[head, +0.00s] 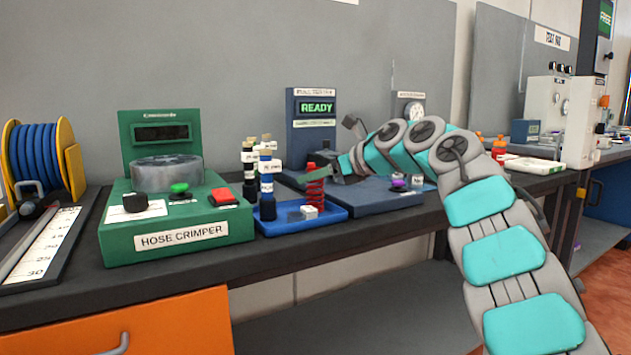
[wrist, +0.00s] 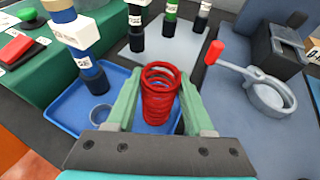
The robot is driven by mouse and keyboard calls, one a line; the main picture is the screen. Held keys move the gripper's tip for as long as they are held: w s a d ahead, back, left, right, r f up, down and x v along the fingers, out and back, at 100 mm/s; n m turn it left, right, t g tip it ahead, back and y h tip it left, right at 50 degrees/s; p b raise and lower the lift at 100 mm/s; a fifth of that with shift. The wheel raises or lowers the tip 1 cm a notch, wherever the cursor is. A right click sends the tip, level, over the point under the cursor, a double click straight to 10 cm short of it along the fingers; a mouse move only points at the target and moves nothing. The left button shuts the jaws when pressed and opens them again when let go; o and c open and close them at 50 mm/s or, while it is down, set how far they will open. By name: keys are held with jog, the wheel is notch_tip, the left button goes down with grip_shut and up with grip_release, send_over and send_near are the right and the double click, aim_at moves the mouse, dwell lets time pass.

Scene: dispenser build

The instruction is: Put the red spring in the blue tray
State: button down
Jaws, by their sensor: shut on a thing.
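The red spring (head: 315,188) stands upright between the fingers of my gripper (head: 318,177). In the wrist view my gripper (wrist: 160,103) is shut on the spring (wrist: 160,90), with one pale green finger on each side. The blue tray (head: 335,210) lies on the bench right of the green hose crimper. In the wrist view the tray (wrist: 62,112) extends left of and beneath the spring. The spring appears over the tray's right part; whether its bottom touches the tray is hidden.
The green hose crimper (head: 175,225) is left. A red-tipped clamp-like part (wrist: 265,92) stands right of my gripper.

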jog(key=shift+f, duration=0.1)
jog(key=shift+c, duration=1.4)
grip_release()
jog(key=shift+d+r, duration=0.1)
jog(key=shift+r, duration=0.15)
jog(key=b+v, duration=0.2)
jog(key=v, duration=1)
